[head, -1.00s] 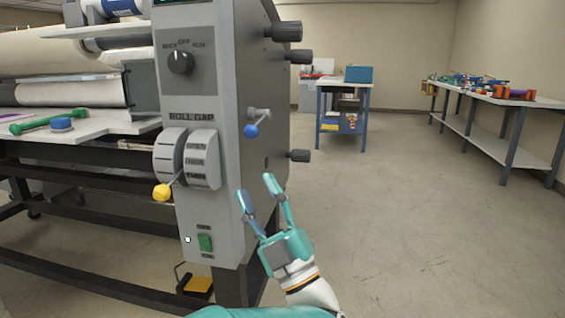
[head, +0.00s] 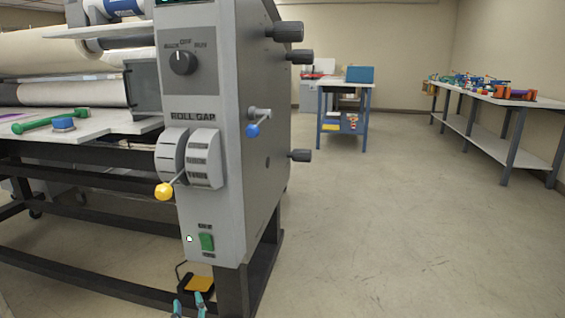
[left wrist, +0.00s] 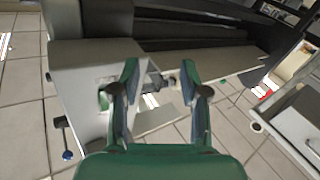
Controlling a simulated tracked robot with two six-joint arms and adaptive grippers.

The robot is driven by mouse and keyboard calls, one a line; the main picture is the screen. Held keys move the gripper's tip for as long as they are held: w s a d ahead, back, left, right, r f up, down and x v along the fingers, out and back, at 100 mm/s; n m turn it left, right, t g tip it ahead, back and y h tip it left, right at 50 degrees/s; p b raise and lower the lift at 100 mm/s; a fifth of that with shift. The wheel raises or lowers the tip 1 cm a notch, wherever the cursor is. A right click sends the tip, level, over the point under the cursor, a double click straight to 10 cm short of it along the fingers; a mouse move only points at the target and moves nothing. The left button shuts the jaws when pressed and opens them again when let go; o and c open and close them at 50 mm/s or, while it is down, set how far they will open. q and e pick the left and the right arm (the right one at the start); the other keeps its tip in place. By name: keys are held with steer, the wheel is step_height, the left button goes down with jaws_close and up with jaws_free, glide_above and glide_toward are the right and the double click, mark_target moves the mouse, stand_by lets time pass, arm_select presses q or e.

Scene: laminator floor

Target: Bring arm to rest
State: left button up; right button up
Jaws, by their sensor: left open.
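My left gripper (head: 189,307) shows only as two teal fingertips at the bottom edge of the head view, set apart, just below the yellow foot pedal (head: 199,284) in the picture. In the left wrist view my left gripper (left wrist: 160,75) is open with nothing between its fingers. My right gripper is not in view.
A yellow-knobbed lever (head: 164,191), a blue-knobbed crank (head: 252,131) and black side knobs (head: 285,32) stick out from the cabinet. The black frame leg (head: 232,292) is close to my left gripper. The floor (head: 400,220) to the right is clear up to the benches.

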arm_select(q)
steer(key=s+d+f+m+g+h, duration=0.1)
steer(key=s+d+f+g+h, duration=0.2)
steer(key=s+f, duration=0.6)
steer(key=s+f+m+g+h, duration=0.25)
steer(key=s+f+g, duration=0.25)
steer(key=f, duration=0.8)
steer(key=s+d+f+m+g+h, duration=0.15)
steer(key=s+d+g, duration=0.25)
steer(key=s, duration=0.5)
steer(key=s+d+f+g+h, duration=0.3)
steer(key=s+d+g, duration=0.1)
steer(key=s, duration=0.6)
step_height(320, 180, up, 34)
steer(key=p, duration=3.3)
steer(key=shift+s+f+g+p, duration=0.15)
steer(key=shift+s+g+p, duration=0.1)
steer(key=shift+g+p, duration=0.05)
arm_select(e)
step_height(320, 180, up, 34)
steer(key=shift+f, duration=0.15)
